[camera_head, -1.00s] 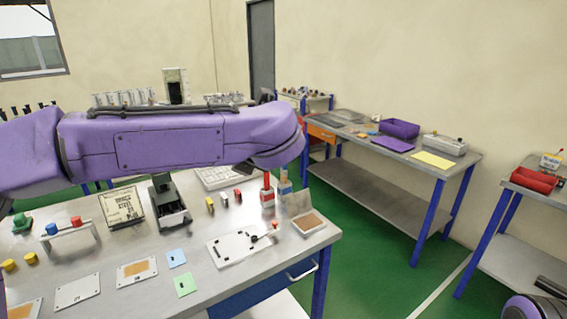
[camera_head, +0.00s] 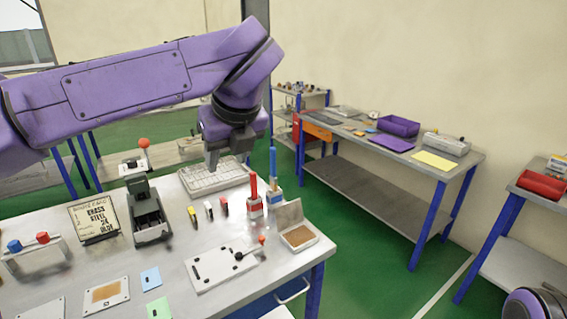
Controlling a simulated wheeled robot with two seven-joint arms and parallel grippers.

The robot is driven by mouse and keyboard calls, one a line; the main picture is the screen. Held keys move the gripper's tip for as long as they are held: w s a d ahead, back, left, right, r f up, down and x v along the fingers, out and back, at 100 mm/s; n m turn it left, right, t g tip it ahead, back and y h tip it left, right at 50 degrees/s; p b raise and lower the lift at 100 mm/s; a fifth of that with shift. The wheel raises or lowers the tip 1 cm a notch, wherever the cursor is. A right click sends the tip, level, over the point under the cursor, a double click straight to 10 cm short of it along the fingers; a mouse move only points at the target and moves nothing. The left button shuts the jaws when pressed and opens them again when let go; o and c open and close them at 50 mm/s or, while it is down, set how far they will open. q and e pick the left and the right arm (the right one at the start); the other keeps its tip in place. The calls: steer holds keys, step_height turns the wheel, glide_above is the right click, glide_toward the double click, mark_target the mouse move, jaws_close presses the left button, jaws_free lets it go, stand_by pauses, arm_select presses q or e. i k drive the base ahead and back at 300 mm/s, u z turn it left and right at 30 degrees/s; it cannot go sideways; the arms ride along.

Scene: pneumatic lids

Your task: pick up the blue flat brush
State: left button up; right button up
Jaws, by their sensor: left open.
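The blue flat brush (camera_head: 273,164) stands upright in a holder at the far right corner of the workbench. Its blue handle points up and its lower end is hidden in the holder. A red-handled brush (camera_head: 254,187) stands just to its left and nearer. My left gripper (camera_head: 225,158) is open and empty, pointing down above the back of the bench. It is to the left of the blue brush and apart from it. My right gripper is not in view.
A light grid tray (camera_head: 212,177) lies below the gripper. An open box (camera_head: 299,235) sits right of the brushes, and a white plate with a lever (camera_head: 222,268) lies in front. A dark press-like device (camera_head: 150,218) stands left. A second bench (camera_head: 450,172) is further right.

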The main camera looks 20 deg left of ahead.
mark_target(273, 180)
steer(key=u, duration=0.05)
steer(key=i, duration=1.15)
